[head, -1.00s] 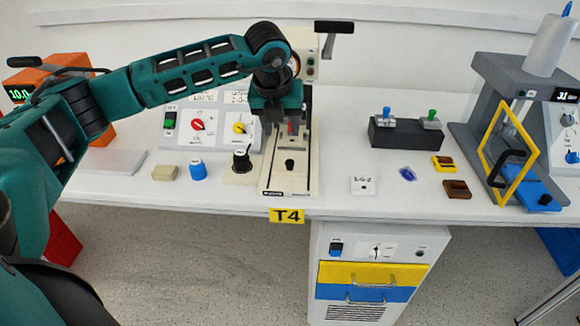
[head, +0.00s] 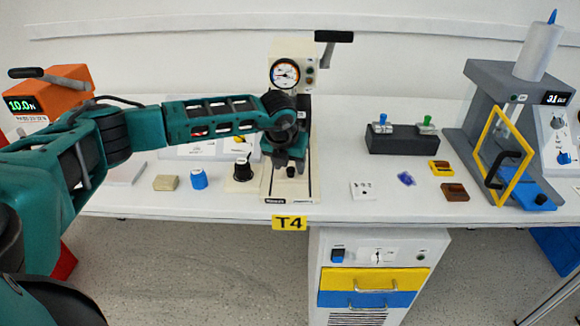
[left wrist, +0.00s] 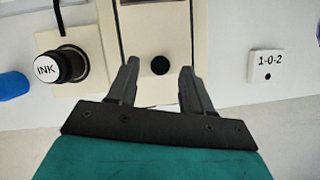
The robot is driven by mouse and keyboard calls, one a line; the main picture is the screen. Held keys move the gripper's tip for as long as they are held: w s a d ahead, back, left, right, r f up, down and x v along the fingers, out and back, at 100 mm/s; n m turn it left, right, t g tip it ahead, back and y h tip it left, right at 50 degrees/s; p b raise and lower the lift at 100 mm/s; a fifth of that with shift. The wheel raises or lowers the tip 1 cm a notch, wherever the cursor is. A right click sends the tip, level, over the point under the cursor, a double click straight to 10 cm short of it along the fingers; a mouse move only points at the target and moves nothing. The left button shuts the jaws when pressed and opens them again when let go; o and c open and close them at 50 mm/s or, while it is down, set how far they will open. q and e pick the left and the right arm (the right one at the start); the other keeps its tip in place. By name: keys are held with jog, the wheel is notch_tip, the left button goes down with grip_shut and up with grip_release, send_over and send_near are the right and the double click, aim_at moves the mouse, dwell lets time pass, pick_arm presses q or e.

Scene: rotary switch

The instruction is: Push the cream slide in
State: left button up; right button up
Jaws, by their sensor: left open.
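The cream slide (head: 281,189) lies in the long cream base of the press-like machine with the round gauge at the bench's middle. It carries a round black knob (head: 291,172) near its front end. In the left wrist view the slide (left wrist: 147,42) and knob (left wrist: 160,65) show just beyond my left gripper (left wrist: 158,69). That gripper is open and empty, its two fingers on either side of the knob in the picture. I cannot tell whether they touch it. In the head view my left gripper (head: 289,161) hangs over the slide and hides its rear part. My right gripper is not in view.
Left of the slide stand an INK knob on a cream plate (head: 242,172), a blue knob (head: 199,178) and a tan block (head: 166,183). To the right are a white 1-0-2 tag (head: 362,190), a dark toggle box (head: 402,139) and a grey press (head: 477,117).

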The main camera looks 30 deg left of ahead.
pick_arm(q)
jog(key=shift+x, duration=0.9)
jog(key=shift+c, duration=0.2)
grip_shut()
